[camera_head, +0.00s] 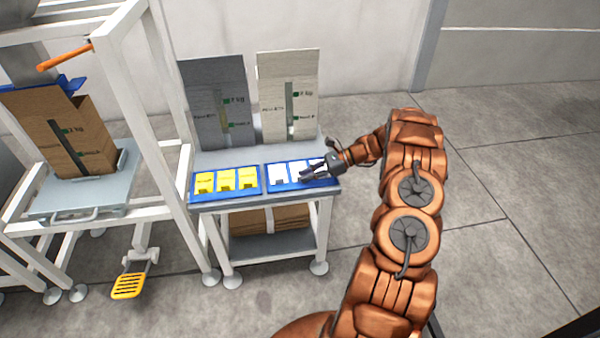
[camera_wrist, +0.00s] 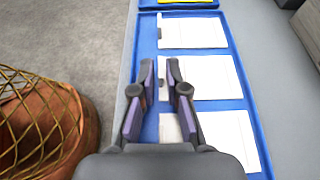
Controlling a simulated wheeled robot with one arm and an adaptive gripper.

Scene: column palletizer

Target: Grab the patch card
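Three white cards lie in a row in a blue tray (camera_head: 291,186). In the head view the left white card (camera_head: 277,175) shows clearly, and my gripper (camera_head: 306,175) partly covers the others. In the wrist view there are a far card (camera_wrist: 192,31), a middle card (camera_wrist: 205,78) and a near card (camera_wrist: 232,138). I cannot tell which is the patch card. My gripper (camera_wrist: 161,68) points down over the tray, its fingers apart with nothing seen held between them. The fingers overlap the cards' left edges; their height above is unclear.
Three yellow cards (camera_head: 226,181) lie in a second blue tray to the left, on the same grey table (camera_head: 205,160). Two upright boards, grey (camera_head: 206,95) and pale (camera_head: 275,85), stand behind. A white frame (camera_head: 160,110) with a carton (camera_head: 88,130) stands left.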

